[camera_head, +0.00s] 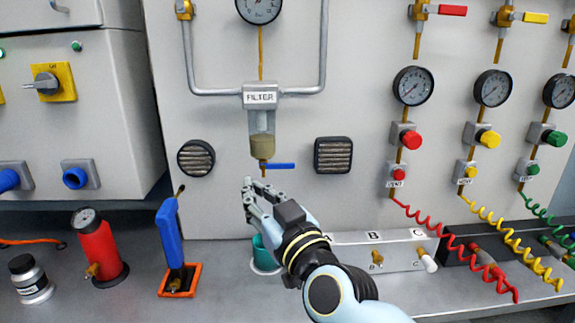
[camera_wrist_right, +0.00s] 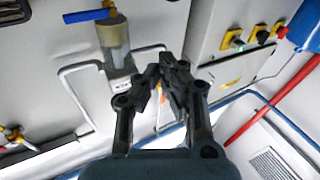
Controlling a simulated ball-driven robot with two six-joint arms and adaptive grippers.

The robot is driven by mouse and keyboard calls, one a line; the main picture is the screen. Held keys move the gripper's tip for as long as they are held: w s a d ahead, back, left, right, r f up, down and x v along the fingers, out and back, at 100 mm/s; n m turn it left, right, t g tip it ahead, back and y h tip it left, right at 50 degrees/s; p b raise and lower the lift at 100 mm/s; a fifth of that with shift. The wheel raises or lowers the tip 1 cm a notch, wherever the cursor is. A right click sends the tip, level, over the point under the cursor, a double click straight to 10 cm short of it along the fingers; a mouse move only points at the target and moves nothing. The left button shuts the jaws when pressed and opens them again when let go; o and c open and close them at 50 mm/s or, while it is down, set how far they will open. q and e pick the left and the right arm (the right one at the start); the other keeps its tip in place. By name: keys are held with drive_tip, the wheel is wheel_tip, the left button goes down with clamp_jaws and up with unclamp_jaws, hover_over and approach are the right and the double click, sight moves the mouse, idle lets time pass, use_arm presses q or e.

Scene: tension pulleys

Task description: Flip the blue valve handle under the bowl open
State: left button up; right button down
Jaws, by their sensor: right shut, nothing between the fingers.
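The blue valve handle (camera_head: 279,165) sticks out to the right, level, from the brass pipe under the filter bowl (camera_head: 262,147) on the wall panel. In the right wrist view the handle (camera_wrist_right: 88,15) shows at the top left, beside the cloudy bowl (camera_wrist_right: 114,38). My right gripper (camera_head: 248,187) is just below and left of the handle, apart from it. In the right wrist view its fingertips (camera_wrist_right: 168,66) are together with nothing between them. My left gripper is not in view.
A teal cup (camera_head: 265,254) is partly hidden behind my right gripper. A blue-handled lever (camera_head: 170,235) and a red cylinder (camera_head: 97,249) stand on the bench to the left. Round (camera_head: 196,158) and square (camera_head: 333,155) vents flank the bowl.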

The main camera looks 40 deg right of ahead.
drive_tip(key=d+r+m+g+h, duration=0.1)
drive_tip(key=d+m+h, duration=0.5)
drive_tip(key=h, duration=0.4)
drive_tip(key=shift+d+r+m+h, duration=0.25)
drive_tip(key=shift+d+m+h, duration=0.05)
drive_tip(key=shift+m, duration=0.1)
drive_tip(key=shift+r, duration=0.1)
wheel_tip(320, 180, up, 4)
drive_tip(key=p, duration=0.3)
hover_over(277, 166)
drive_tip(key=s+d, duration=0.1)
drive_tip(key=s, duration=0.2)
drive_tip(key=shift+w+a+f+b, duration=0.1)
drive_tip(key=shift+f+b, duration=0.6)
drive_tip(key=shift+f, duration=1.75)
